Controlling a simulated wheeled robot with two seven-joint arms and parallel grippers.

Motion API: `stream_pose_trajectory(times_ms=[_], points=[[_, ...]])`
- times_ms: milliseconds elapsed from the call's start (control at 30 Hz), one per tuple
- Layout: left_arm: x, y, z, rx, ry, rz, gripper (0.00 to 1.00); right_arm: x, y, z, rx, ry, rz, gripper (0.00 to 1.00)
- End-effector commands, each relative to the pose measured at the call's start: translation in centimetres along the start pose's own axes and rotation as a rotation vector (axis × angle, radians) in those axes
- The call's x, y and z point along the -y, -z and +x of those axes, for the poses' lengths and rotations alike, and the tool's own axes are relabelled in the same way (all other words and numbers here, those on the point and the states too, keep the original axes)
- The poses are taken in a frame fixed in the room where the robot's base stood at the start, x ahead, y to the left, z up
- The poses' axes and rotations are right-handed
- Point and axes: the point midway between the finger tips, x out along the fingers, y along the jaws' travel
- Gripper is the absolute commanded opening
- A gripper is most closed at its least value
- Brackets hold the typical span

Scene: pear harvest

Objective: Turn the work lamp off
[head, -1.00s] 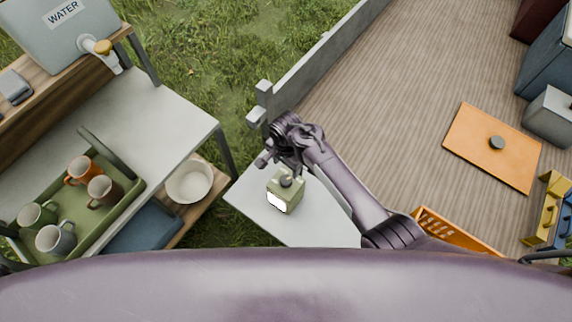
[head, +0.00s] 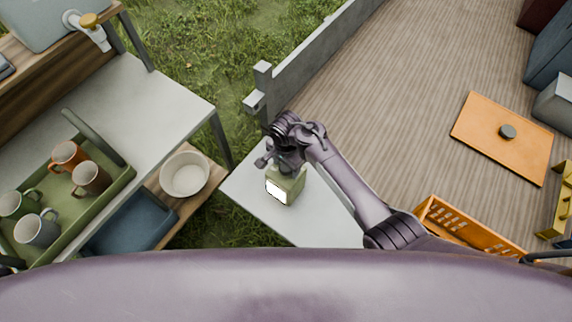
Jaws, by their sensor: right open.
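The work lamp (head: 287,188) is a small olive-green box with a bright white lit face on its front left side. It stands upright on a small pale table (head: 316,217) in the middle of the head view. My right gripper (head: 270,160) is open just above and behind the lamp's top, at the end of my purple arm. The gripper and wrist hide the lamp's top, so I cannot tell whether they touch it. My left gripper is out of view.
A metal table (head: 150,110) at left bears a green tray (head: 122,178) with several mugs. A white bowl (head: 185,175) and a blue bin (head: 132,222) sit on a lower shelf. An orange crate (head: 470,232) and an orange board (head: 500,140) are at right.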

Motion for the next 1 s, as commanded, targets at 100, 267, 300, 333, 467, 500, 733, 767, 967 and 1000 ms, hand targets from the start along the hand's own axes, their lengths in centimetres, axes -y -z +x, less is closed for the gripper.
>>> stream_pose_trajectory(times_ms=[100,267,300,333,467,500,733,767,967,1000], points=[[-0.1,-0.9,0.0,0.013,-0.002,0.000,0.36,0.0,0.0,0.0,0.000,0.000,0.000,0.50],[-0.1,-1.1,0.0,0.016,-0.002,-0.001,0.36,0.0,0.0,0.0,0.000,0.000,0.000,0.29],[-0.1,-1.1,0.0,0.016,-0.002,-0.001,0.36,0.0,0.0,0.0,0.000,0.000,0.000,0.23],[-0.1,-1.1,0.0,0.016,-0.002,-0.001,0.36,0.0,0.0,0.0,0.000,0.000,0.000,0.19],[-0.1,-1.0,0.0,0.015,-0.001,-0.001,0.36,0.0,0.0,0.0,0.000,0.000,-0.001,0.14],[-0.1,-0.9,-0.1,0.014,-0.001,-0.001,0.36,0.0,0.0,0.0,0.000,0.000,-0.003,0.14],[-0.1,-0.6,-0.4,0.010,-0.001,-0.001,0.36,0.0,0.0,-0.1,0.000,-0.001,-0.057,0.14],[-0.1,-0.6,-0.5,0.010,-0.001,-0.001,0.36,0.0,0.0,-0.1,0.000,-0.001,-0.073,0.14],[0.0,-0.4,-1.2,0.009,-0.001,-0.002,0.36,0.0,0.0,-0.2,0.001,-0.002,-0.209,0.14],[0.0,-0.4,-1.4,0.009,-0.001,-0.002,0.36,0.0,0.0,-0.2,0.001,-0.002,-0.244,0.14]])
